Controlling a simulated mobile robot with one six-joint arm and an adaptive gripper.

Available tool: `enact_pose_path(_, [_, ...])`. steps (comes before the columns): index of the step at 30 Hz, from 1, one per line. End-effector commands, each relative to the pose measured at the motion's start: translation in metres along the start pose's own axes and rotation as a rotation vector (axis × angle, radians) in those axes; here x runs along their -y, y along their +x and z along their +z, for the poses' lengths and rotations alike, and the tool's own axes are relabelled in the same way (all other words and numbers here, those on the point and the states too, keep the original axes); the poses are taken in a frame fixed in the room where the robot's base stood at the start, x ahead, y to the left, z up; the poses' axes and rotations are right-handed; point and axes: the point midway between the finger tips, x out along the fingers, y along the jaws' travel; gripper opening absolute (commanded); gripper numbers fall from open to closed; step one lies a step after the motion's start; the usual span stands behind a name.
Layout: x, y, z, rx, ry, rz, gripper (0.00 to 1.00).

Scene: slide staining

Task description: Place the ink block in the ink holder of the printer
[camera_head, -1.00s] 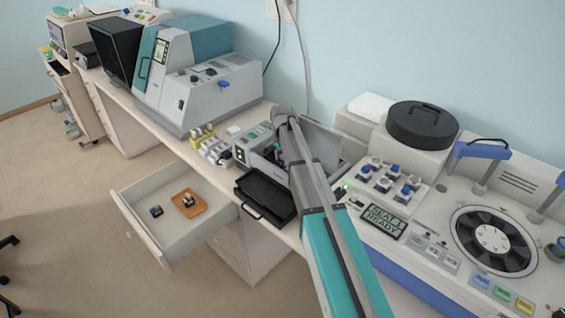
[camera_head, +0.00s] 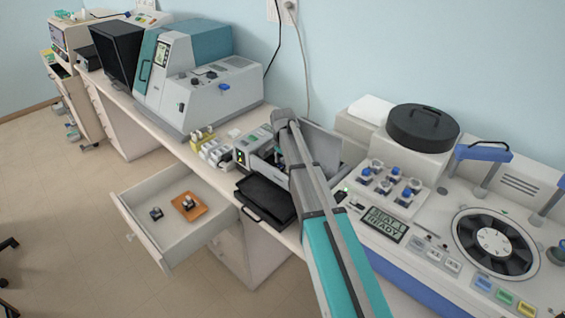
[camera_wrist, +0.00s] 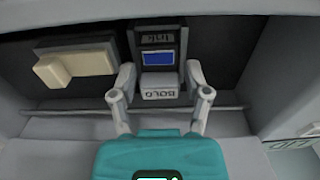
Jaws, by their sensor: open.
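The ink block (camera_wrist: 160,92), with a white front marked "BOLO" and a blue face behind it, sits in a dark slot below the label "Ink" (camera_wrist: 158,38) in the wrist view. This slot is the ink holder of the printer (camera_head: 257,148). My gripper (camera_wrist: 160,76) is open, with one finger on each side of the block. A gap shows between the fingers and the block, though exact contact is hard to tell. In the head view my arm hides the slot and the block.
A beige lever-like part (camera_wrist: 75,66) sits left of the holder inside the printer. A black tray (camera_head: 266,198) juts out in front. An open drawer (camera_head: 140,220) holds an orange tray (camera_head: 200,211) and a small dark block (camera_head: 156,214). A staining machine (camera_head: 430,200) stands to the right.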

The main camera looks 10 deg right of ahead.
Motion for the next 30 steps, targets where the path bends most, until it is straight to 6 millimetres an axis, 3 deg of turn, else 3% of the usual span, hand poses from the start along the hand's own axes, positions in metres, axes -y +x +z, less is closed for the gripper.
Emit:
enact_pose_path(11, [0.0,-0.015,0.0,0.0,0.0,0.0,0.62])
enact_pose_path(30, [-0.001,-0.067,-0.001,0.0,0.001,0.0,0.62])
